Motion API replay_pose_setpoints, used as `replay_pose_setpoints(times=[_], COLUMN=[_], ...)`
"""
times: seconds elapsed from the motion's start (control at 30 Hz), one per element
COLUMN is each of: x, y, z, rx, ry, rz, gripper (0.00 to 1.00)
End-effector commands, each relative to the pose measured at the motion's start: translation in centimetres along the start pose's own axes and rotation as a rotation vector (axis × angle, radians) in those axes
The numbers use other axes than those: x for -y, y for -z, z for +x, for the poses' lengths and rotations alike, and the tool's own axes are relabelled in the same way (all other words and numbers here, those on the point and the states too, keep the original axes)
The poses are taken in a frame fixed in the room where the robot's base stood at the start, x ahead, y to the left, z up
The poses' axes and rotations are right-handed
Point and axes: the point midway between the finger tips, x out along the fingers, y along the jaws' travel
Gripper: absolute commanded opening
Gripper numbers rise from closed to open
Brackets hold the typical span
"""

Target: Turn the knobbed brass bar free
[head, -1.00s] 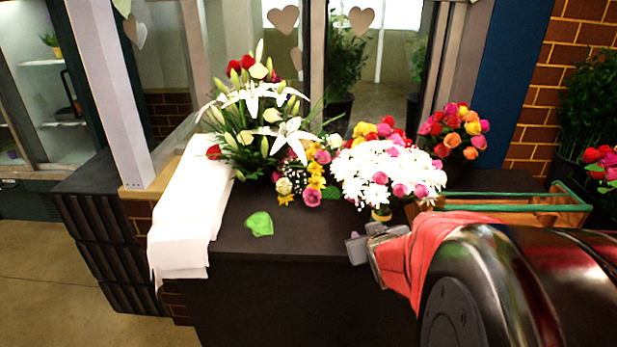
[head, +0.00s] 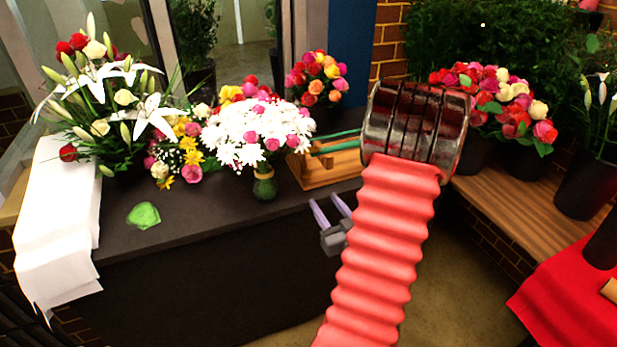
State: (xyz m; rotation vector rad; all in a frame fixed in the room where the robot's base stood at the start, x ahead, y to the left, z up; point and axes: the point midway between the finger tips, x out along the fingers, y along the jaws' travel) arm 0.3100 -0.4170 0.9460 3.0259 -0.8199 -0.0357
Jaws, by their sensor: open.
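No knobbed brass bar can be made out in the head view. My gripper (head: 325,204) shows near the middle of the view, by the front edge of the dark counter (head: 190,228). Its two pale fingers are apart, with nothing visible between them. My red-sleeved arm covers part of the crate and the counter's right end.
A white bouquet in a green vase (head: 264,184), a lily arrangement (head: 120,98), a green leaf (head: 144,215) and a white cloth (head: 58,225) are on the counter. A wooden bench (head: 520,205) with flower buckets and a red cloth (head: 560,290) are at right.

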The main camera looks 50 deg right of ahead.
Motion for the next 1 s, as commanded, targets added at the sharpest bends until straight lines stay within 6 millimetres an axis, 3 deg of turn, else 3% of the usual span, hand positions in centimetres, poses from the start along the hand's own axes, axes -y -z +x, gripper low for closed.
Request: replay_pose_setpoints(times=[0.57, 0.77, 1.0], x=[-0.4, -0.3, -0.2], y=[0.1, 0.1, 0.2], z=[0.0, 1.8, 5.3], rx=[-0.021, -0.021, -0.021], ry=[-0.004, -0.003, -0.002], rz=[0.011, 0.012, 0.011], gripper=[0.41, 0.41, 0.41])
